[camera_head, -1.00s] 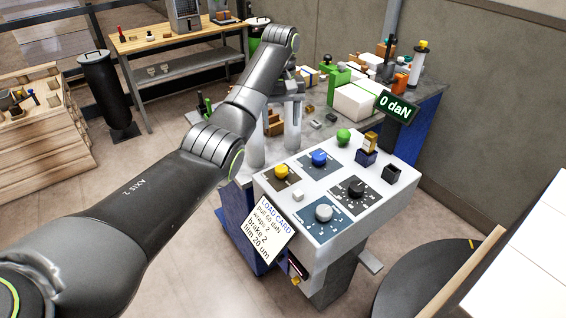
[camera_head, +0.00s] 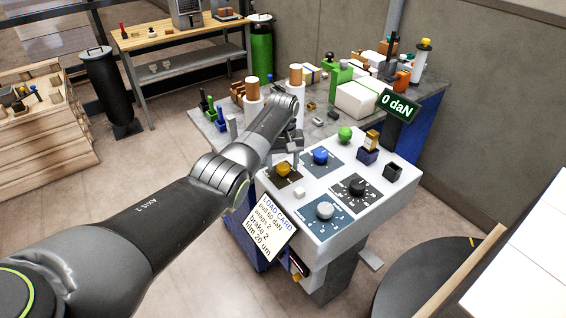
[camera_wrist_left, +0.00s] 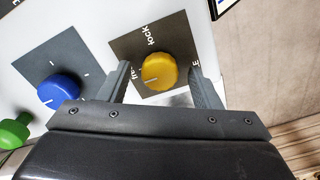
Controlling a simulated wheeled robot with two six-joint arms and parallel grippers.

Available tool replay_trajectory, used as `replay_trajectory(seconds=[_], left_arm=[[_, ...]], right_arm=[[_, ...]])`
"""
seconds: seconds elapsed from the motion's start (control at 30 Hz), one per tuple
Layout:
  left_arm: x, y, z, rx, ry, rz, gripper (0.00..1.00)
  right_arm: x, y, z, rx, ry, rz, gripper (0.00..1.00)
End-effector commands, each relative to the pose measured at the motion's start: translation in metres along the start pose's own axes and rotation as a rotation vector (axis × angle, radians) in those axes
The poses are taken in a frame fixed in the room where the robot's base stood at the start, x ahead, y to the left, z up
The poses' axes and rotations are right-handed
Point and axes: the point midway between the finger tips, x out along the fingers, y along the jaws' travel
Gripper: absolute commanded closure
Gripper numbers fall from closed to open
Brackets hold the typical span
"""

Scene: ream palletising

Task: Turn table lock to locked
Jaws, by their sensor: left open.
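The table lock is a yellow knob (camera_head: 283,169) on a dark square plate at the left corner of the white control panel (camera_head: 330,235). In the left wrist view the yellow knob (camera_wrist_left: 159,71) lies between the fingers; its plate reads "lock" at the upper left, with another label partly hidden by a finger. A pale pointer line on the knob points toward the lower left. My left gripper (camera_head: 290,160) is over the knob; in the wrist view its open fingers (camera_wrist_left: 162,82) stand either side, with gaps showing. My right gripper is not in view.
A blue knob (camera_head: 320,157), a black knob (camera_head: 355,187) and a grey-white knob (camera_head: 324,211) are on the same panel. A green button (camera_head: 345,134) is at its back edge. A load card (camera_head: 268,225) hangs at the front left.

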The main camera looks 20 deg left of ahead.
Motion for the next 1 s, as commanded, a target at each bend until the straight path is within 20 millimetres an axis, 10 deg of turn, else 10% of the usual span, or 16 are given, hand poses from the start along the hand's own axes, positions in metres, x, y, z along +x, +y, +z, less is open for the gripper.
replay_trajectory(seconds=[0.27,0.63,1.0], left_arm=[[0.0013,0.0002,0.0001,0.001,0.0,0.0,0.42],[0.001,0.0003,0.0001,0.001,0.0,0.0,0.87],[-0.0005,0.0004,-0.0002,0.073,0.0,0.001,0.87]], right_arm=[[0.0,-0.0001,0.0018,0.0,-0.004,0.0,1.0],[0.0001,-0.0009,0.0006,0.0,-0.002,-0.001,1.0],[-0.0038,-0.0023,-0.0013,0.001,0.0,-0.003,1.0]])
